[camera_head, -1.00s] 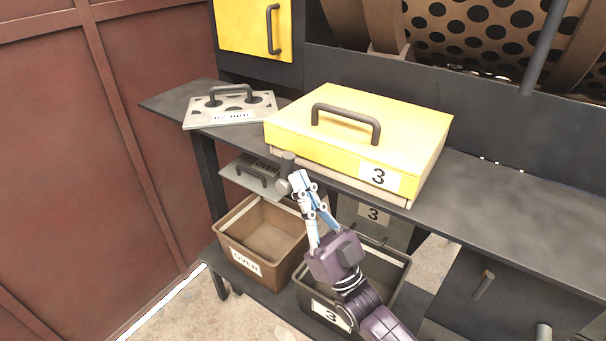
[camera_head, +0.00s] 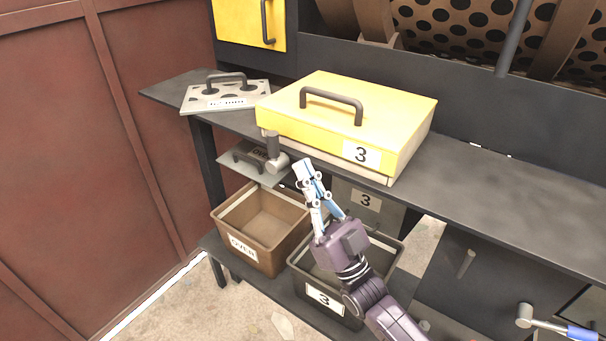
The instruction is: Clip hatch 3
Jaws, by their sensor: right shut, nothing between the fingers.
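Hatch 3, a yellow lid (camera_head: 395,118) with a dark bar handle and a "3" label, lies shut-looking on a pale frame on the dark shelf. At its front left corner is a grey clip-like lever (camera_head: 274,155), its short cylinder pointing up beside the lid's front edge. I cannot tell whether it bears on the lid. My right gripper (camera_head: 303,168) is shut and empty, just right of the lever, with a small gap between them. It is below the hatch's front edge. My left gripper is not in view.
A perforated plate (camera_head: 262,99) with a handle lies on the shelf to the left. Below are an "OVER" plate (camera_head: 243,168), a brown "OVER" bin (camera_head: 257,258) and a dark "3" bin (camera_head: 334,322). A blue-handled tool (camera_head: 527,314) shows at lower right. The shelf's right side is clear.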

